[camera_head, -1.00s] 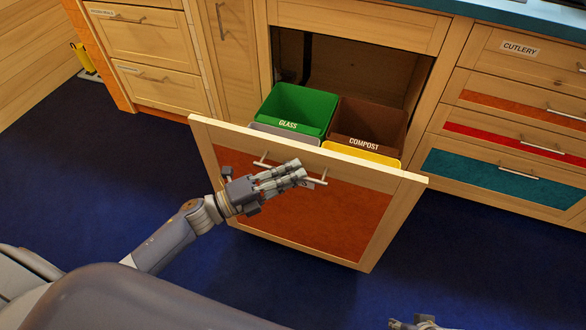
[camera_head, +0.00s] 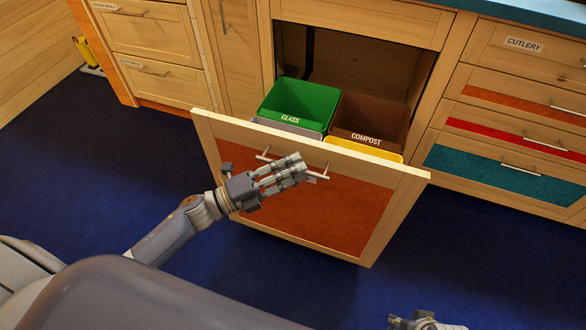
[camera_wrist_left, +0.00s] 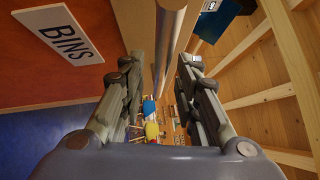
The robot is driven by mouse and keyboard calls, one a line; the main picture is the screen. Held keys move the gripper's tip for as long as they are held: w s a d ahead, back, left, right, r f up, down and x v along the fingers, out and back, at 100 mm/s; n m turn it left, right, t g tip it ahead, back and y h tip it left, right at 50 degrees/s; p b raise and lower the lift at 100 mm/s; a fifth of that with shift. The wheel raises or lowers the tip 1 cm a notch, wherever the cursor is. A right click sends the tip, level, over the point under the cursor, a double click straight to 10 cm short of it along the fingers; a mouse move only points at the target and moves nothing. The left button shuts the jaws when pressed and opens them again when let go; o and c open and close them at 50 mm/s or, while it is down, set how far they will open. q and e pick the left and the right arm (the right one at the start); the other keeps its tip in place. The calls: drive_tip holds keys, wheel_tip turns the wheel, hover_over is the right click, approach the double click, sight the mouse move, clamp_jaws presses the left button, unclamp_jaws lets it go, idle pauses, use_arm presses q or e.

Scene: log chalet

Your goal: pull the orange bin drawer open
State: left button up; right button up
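The bin drawer (camera_head: 320,210), with a wooden frame and an orange front panel, stands pulled out from the cabinet. Its bar handle (camera_head: 264,157) runs along the upper front and also shows in the left wrist view (camera_wrist_left: 169,30). My left gripper (camera_head: 300,169) is at the handle. In the left wrist view its fingers (camera_wrist_left: 158,65) are apart on either side of the bar, with gaps showing. A white BINS label (camera_wrist_left: 62,36) is on the orange panel there. My right gripper (camera_head: 425,322) shows only in part at the bottom edge; its fingers are unclear.
Inside the drawer are a green GLASS bin (camera_head: 299,103), a brown COMPOST bin (camera_head: 368,122), and grey and yellow bins in front. Closed drawers (camera_head: 510,150) stand to the right, more cabinets to the left. The blue floor (camera_head: 110,185) in front is clear.

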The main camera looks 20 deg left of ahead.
use_arm(q)
drive_tip(key=v, duration=1.1)
drive_tip(key=shift+s+a, duration=0.2)
drive_tip(key=shift+s, duration=0.1)
drive_tip(key=shift+w, duration=0.1)
